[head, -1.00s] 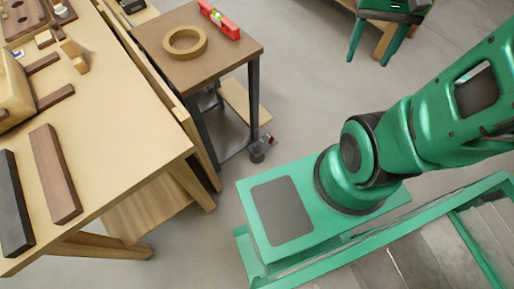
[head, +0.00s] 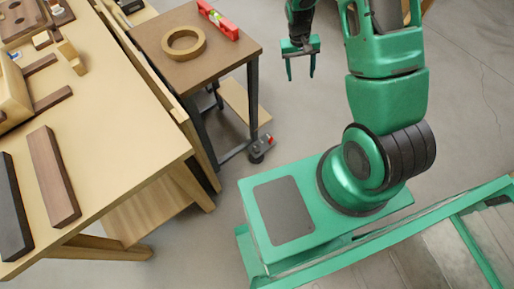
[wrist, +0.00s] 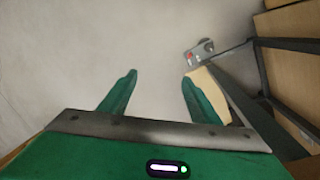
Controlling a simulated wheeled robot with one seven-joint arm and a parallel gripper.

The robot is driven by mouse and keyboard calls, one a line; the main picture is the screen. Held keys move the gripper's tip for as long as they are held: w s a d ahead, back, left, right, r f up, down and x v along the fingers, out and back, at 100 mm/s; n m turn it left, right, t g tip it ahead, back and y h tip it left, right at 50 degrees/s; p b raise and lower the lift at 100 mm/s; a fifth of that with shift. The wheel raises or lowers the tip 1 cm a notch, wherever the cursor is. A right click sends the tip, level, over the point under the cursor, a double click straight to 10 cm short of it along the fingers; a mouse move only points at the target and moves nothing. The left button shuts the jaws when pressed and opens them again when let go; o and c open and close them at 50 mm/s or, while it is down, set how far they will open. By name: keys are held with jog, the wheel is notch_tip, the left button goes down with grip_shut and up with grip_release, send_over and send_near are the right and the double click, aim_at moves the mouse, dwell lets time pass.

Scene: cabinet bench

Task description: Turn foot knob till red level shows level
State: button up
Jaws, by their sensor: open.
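The red level (head: 218,19) lies on the top of a small dark-legged table (head: 215,66), at its back edge. Its vial is too small to read. The foot knob (head: 260,148) is at the bottom of the table's front right leg, dark with a red spot. It also shows in the wrist view (wrist: 199,52), beyond my right finger. My gripper (head: 301,72) is open and empty, right of the table and apart from it, fingers pointing down. In the wrist view my gripper (wrist: 159,82) has bare floor between its fingers.
A brown ring (head: 184,44) lies on the small table. A low wooden shelf (head: 240,104) sits under it. A wooden workbench (head: 110,120) with dark and brown bars stands at left.

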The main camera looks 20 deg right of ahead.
notch_tip(320, 180, down, 12)
jog(key=a, duration=0.3)
jog(key=t+y, duration=0.1)
jog(key=y, duration=0.1)
send_over(256, 148)
notch_tip(256, 148, down, 30)
notch_tip(256, 148, down, 11)
jog(key=shift+d+r, duration=0.1)
jog(key=shift+d, duration=0.05)
jog(key=c, duration=1.1)
jog(key=shift+o, duration=0.2)
jog(key=shift+n, duration=0.4)
